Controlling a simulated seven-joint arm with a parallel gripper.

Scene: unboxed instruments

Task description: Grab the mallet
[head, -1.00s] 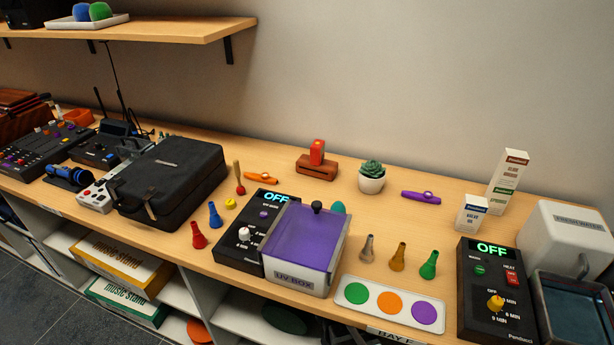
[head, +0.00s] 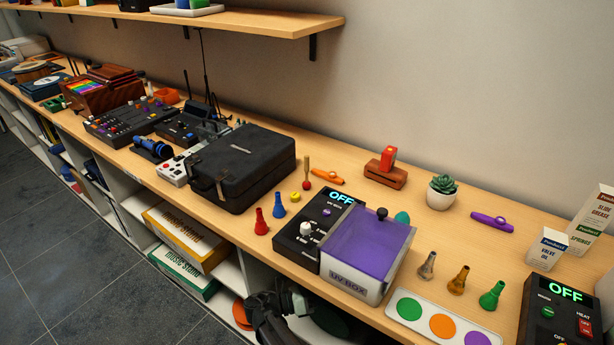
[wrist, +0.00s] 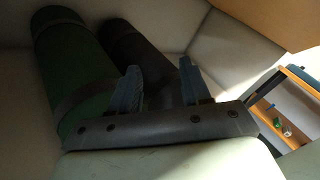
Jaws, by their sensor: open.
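A small mallet (head: 306,174) with a thin wooden handle and a dark red head stands or leans on the wooden counter in the head view. It is between the black case and the orange kazoo. My gripper (wrist: 159,75) shows in the wrist view with its two bluish fingers apart and nothing between them. Dark rolled shapes, one of them green, lie beyond the fingers. In the head view, dark parts of my arm show low in front of the shelving, below the counter and well apart from the mallet.
The black case (head: 245,167) stands left of the mallet. An orange kazoo (head: 327,176), a yellow piece (head: 295,197), blue (head: 279,206) and red (head: 261,222) cones and the UV box (head: 365,255) are near it. The counter's front edge (head: 238,246) lies above open shelves.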

